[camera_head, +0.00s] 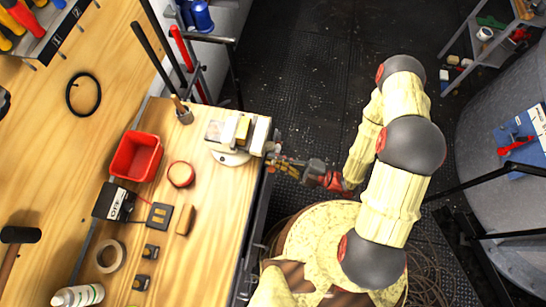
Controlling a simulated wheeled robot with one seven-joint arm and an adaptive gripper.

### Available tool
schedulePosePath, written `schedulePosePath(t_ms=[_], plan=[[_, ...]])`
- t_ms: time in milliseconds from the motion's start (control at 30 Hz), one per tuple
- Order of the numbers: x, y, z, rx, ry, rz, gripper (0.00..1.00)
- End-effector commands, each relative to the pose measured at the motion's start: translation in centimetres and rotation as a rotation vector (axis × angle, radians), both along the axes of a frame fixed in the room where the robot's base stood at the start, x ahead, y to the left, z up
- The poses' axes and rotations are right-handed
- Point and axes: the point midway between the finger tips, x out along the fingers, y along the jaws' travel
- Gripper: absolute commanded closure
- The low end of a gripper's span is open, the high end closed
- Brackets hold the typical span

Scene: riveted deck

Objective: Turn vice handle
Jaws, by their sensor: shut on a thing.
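The vice (240,134) is a grey metal body with a pale yellow block (243,127) at its jaws, on a round base at the right edge of the wooden workbench (215,215). Its handle end faces right, past the bench edge. My gripper (280,163) is at that end, shut on the vice handle. The handle itself is small and mostly hidden by the fingers, so its angle cannot be told. My arm reaches in from the right.
On the bench are a red bin (136,156), a red tape roll (181,174), a tan tape roll (110,256), a black box (114,202) and a spray can (78,296). Dark floor (310,80) is clear beyond the bench.

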Motion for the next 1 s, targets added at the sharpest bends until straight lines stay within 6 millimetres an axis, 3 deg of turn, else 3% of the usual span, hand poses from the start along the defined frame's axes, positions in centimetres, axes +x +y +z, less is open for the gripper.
schedulePosePath(t_ms=[700,733,1000], plan=[[0.57,-0.23,0.30,0.010,0.068,-0.009,1.00],[0.57,-0.23,0.30,0.010,0.068,-0.009,0.88],[0.44,-0.13,0.33,0.009,0.068,-0.004,0.73]])
